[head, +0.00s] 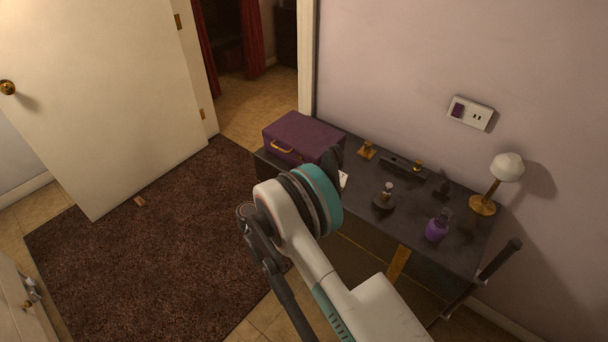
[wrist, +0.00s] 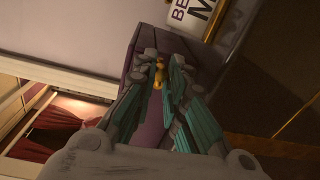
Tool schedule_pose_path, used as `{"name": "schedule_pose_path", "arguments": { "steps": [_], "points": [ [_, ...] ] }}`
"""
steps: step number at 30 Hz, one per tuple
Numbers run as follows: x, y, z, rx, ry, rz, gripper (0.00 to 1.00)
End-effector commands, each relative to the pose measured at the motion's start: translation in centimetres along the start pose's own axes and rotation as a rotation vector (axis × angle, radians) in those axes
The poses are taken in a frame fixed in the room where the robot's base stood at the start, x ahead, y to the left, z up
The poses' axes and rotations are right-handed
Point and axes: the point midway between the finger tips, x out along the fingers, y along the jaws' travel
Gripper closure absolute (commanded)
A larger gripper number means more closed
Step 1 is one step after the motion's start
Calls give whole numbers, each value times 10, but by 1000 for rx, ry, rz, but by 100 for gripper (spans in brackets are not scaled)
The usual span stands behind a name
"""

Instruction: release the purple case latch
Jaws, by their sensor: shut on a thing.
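The purple case (head: 300,135) stands closed at the left end of the dark table, with a gold handle (head: 285,151) on its front. In the wrist view the case (wrist: 143,140) lies behind my fingers. A small gold latch (wrist: 158,77) shows between the fingertips of my gripper (wrist: 161,66), which is shut on it. In the head view my gripper (head: 336,158) is at the right end of the case, mostly hidden by my own wrist. The latch is hidden there.
The dark table (head: 405,225) also bears a white-shaded lamp (head: 506,168), a purple bottle (head: 437,229) and small gold and dark items. A lettered white card (wrist: 193,14) is close to my fingers. A door (head: 100,95) stands open at the left; the brown rug (head: 150,250) has free room.

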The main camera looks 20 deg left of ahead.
Motion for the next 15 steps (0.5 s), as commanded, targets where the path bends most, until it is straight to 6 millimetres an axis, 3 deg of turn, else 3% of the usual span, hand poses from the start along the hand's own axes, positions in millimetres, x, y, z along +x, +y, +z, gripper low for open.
{"name": "schedule_pose_path", "arguments": {
  "steps": [10,11,12,13,15],
  "points": [
    [0,-2,1,2,-2,-2,100],
    [0,-2,1,2,-2,-2,81],
    [0,-1,1,2,-3,-2,72],
    [0,-1,1,2,-2,-2,65],
    [0,-1,1,2,-2,-2,65]
  ]
}}
